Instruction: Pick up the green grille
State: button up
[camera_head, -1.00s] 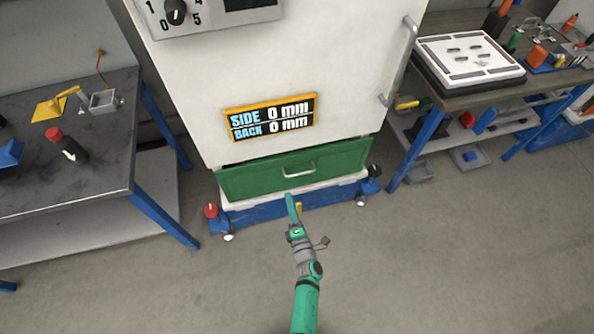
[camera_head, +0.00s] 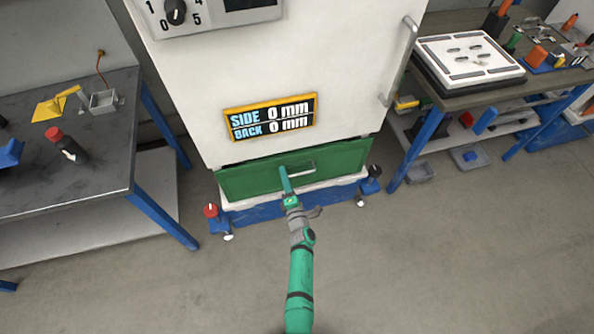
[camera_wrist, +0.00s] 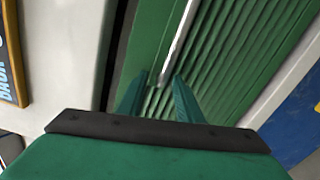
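The green grille (camera_head: 242,180) is a wide ribbed panel low on the front of the white machine, with a pale bar handle (camera_head: 301,169) in its middle. In the wrist view the ribbed grille (camera_wrist: 238,48) fills the centre and right, and the handle (camera_wrist: 180,38) runs down between the fingers. My gripper (camera_head: 283,170) is in front of the grille, by the left part of the handle. In the wrist view my gripper (camera_wrist: 160,82) has its fingers apart, with the handle's near end between or just beyond the tips. I cannot tell whether they touch it.
The white machine (camera_head: 200,80) stands above the grille, with a blue base (camera_head: 265,213) and a red knob (camera_head: 210,210) below. A dark worktable (camera_head: 100,165) is at the left; another bench (camera_head: 460,100) is at the right. The floor in front is clear.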

jog(key=shift+w+a, duration=0.1)
jog(key=shift+w, duration=0.25)
grip_shut()
jog(key=shift+r, duration=0.1)
dwell(1.1)
